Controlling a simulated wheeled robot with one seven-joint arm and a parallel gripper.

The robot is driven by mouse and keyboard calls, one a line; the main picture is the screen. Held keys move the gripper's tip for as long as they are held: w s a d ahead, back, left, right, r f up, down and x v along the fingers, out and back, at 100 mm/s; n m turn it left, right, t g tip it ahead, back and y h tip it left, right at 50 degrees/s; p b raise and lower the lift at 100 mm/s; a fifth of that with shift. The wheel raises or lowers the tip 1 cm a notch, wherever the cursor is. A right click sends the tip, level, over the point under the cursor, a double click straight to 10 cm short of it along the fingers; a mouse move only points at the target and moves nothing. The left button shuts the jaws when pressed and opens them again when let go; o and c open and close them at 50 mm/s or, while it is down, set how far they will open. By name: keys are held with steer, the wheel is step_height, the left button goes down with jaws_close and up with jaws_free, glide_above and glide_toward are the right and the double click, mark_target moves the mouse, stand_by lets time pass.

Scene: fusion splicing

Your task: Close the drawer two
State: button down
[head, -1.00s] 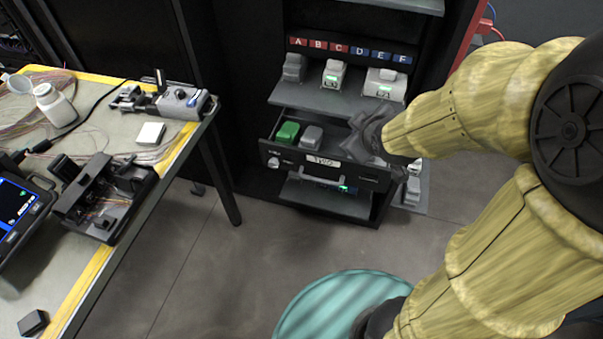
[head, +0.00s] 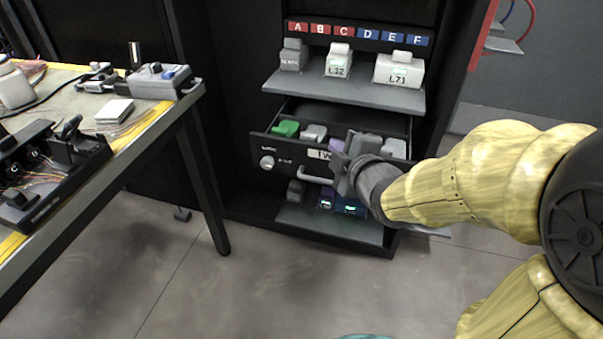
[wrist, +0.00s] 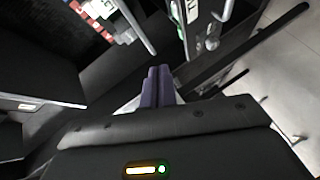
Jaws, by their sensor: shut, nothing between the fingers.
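Drawer two (head: 284,153) is a black drawer with a white label, partly hidden by my gripper, a round silver knob (head: 267,163) and a light bar handle (head: 316,180). It stands pulled out from the black cabinet in the head view. A green piece (head: 286,128) and several grey pieces lie in it. My gripper (head: 337,147) is at the right part of the drawer front and hides it there. Its purple fingers (wrist: 157,86) are together and empty in the wrist view. I cannot tell whether they touch the drawer.
Above is a shelf (head: 345,92) with several grey devices under letters A to F. Below is a lower shelf (head: 335,228) with small devices. A workbench (head: 168,119) with tools stands at the left. The floor (head: 240,290) in front is clear.

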steer(key=a+f+n+t+y+b, duration=0.1)
steer(key=f+n+y+b, duration=0.1)
steer(key=f+b, duration=0.3)
steer(key=a+f+n+y+b, duration=0.1)
steer(key=a+f+n+b, duration=0.1)
steer(key=f+b, duration=0.3)
steer(key=n+b, duration=0.1)
steer(key=b, duration=0.3)
steer(key=shift+s+a+f+n+t+y, duration=0.25)
steer(key=shift+s+a+n+t+y, duration=0.05)
steer(key=shift+s+n+t+y, duration=0.1)
steer(key=shift+w, duration=0.1)
steer(key=p+x, duration=0.3)
steer(key=p, duration=0.2)
steer(key=shift+w+a+r, duration=0.2)
steer(key=shift+w, duration=0.1)
steer(key=p, duration=0.4)
steer(key=shift+w+a+p, duration=0.2)
steer(key=shift+w+p, duration=0.1)
steer(key=shift+w, duration=0.1)
